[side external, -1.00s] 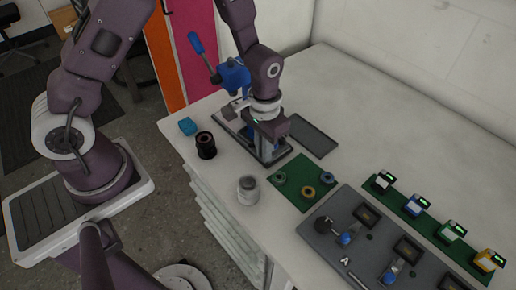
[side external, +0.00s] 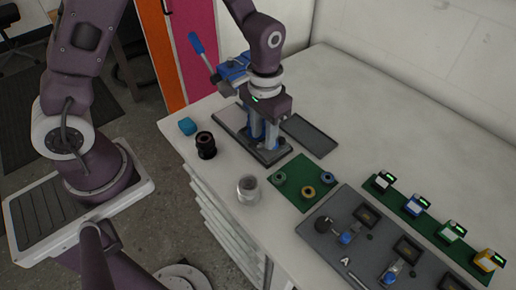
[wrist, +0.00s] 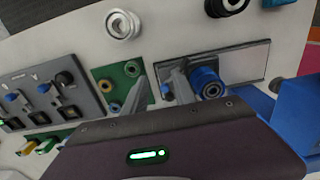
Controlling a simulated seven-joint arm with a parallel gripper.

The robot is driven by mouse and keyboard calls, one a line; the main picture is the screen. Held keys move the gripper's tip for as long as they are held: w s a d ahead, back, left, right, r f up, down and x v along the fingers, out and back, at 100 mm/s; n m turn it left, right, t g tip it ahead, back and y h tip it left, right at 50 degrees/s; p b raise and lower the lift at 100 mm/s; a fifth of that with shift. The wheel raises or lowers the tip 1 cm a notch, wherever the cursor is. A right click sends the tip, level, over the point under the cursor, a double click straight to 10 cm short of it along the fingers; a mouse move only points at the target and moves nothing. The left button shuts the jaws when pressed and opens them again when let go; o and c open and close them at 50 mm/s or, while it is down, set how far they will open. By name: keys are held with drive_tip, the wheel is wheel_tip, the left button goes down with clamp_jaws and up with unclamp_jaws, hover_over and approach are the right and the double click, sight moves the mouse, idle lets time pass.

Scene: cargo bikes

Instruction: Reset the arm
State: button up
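My gripper (side external: 264,143) points down over the dark base plate of the blue press in the side view. In the wrist view, the two grey fingers of my gripper (wrist: 162,84) stand apart with nothing seen between them. The blue press (side external: 234,68) with its blue lever handle (side external: 196,43) is behind and left of my gripper, partly hidden by my arm. A blue round part (wrist: 207,83) shows just right of the fingers in the wrist view; whether they touch it I cannot tell.
A black cylinder (side external: 205,145), a blue block (side external: 187,126) and a silver cup (side external: 248,189) stand near the table edge. A green mat (side external: 292,190) holds rings. A grey fixture board (side external: 322,224), a green strip of boxes (side external: 416,213) and a dark tray (side external: 309,136) are right.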

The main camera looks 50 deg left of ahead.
drive_tip(key=shift+r, duration=0.85)
wheel_tip(320, 180, up, 10)
drive_tip(key=s+a+t, duration=0.2)
drive_tip(key=s, duration=0.1)
drive_tip(key=s+a+r+t, duration=0.1)
drive_tip(key=s+r, duration=0.3)
drive_tip(key=s, duration=0.3)
drive_tip(key=s+a+r+t, duration=0.1)
drive_tip(key=s+r+t, duration=0.1)
drive_tip(key=s+r, duration=0.3)
drive_tip(key=s, duration=0.3)
drive_tip(key=shift+s+a+r+t, duration=0.25)
drive_tip(key=shift+a+r+t, duration=0.05)
drive_tip(key=shift+a, duration=0.05)
